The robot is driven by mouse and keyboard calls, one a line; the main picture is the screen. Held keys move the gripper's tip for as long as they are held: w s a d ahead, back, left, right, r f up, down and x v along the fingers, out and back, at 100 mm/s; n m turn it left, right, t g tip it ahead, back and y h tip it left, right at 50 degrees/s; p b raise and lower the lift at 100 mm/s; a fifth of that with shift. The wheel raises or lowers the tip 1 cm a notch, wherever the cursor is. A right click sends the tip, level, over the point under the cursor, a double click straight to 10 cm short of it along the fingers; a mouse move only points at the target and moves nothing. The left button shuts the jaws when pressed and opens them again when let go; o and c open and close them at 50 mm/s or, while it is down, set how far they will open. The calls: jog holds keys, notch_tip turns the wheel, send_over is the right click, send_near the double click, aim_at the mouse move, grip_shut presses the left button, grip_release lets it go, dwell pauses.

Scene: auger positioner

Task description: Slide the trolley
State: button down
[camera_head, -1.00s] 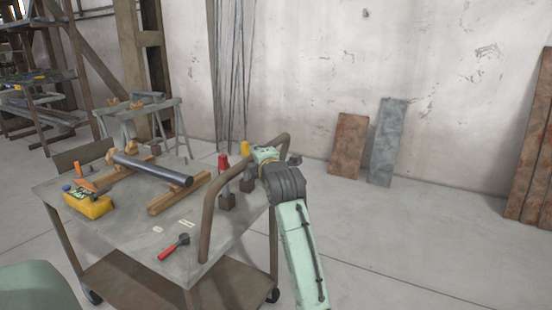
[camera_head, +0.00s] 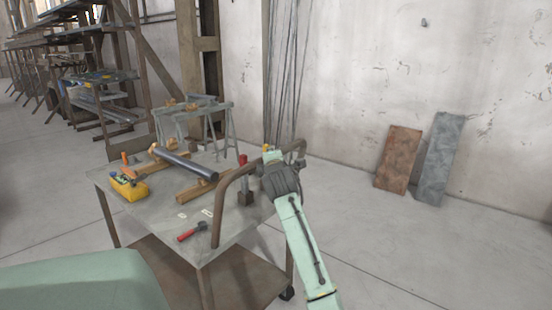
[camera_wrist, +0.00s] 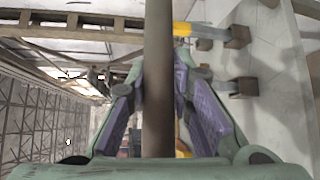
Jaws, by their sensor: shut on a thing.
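The trolley (camera_head: 237,238) is a grey-topped cart with a brown lower shelf (camera_head: 240,275) and a brown tubular handle (camera_head: 219,216) arching up at its right side. My gripper (camera_head: 272,160) is at the upper part of the handle, and my pale green arm reaches it from below. In the wrist view the handle bar (camera_wrist: 157,75) runs lengthwise between the purple-padded fingers of my gripper (camera_wrist: 160,92), which are closed around it. Part of the handle is hidden behind the gripper and wrist.
On the trolley top are a dark pipe (camera_head: 186,162) on wooden blocks, a yellow case (camera_head: 129,188), and a red-handled tool (camera_head: 192,232). A sawhorse stand (camera_head: 196,125) is behind the trolley. Two panels (camera_head: 399,160) lean on the wall. Floor at right is clear.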

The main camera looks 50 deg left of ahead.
jog(key=shift+s+a+r, duration=0.1)
jog(key=shift+r, duration=0.15)
jog(key=c, duration=1.8)
grip_release()
jog(key=shift+a, duration=0.1)
jog(key=shift+o, duration=0.7)
jog(key=shift+a+f, duration=0.1)
jog(key=shift+f, duration=0.05)
jog(key=shift+o, duration=1.2)
jog(key=shift+d, duration=0.2)
